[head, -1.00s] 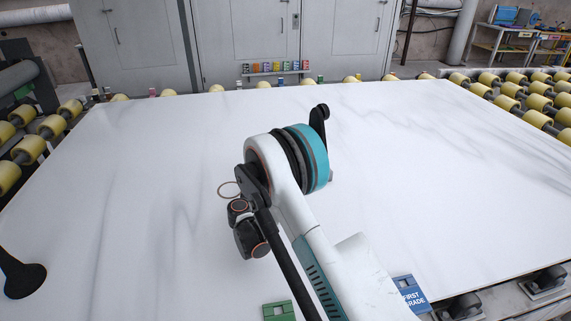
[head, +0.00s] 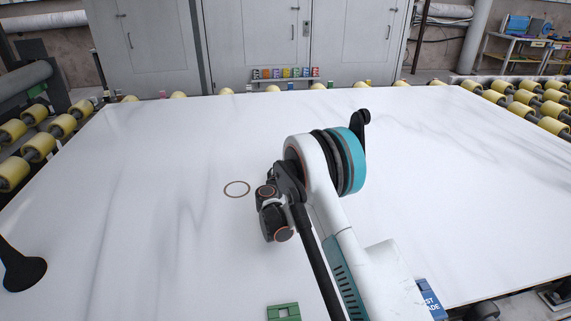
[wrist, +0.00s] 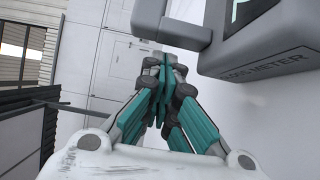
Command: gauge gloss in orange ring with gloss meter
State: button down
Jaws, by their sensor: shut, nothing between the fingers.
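The orange ring (head: 237,196) is a thin, flat circle on the white stone slab (head: 150,160), left of my arm's wrist joints in the head view. The gloss meter (wrist: 215,58) is a grey boxy device with a lettered front and a handle-like part, at the upper right of the wrist view, partly cut off by the frame. My gripper (wrist: 163,62) is shut with nothing between its teal-and-grey fingers. The meter appears beside and beyond the fingertips; contact cannot be told. In the head view my arm hides the gripper, and the meter cannot be made out.
A green block (head: 284,311) and a blue lettered block (head: 431,298) lie near the slab's front edge. A black flared object (head: 22,268) is at the left. Yellow rollers (head: 38,147) flank the slab, and grey cabinets (head: 250,45) stand behind. The slab's middle is largely clear.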

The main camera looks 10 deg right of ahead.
jog(key=shift+s+d, duration=0.3)
jog(key=shift+s+d, duration=0.65)
jog(key=shift+a, duration=0.1)
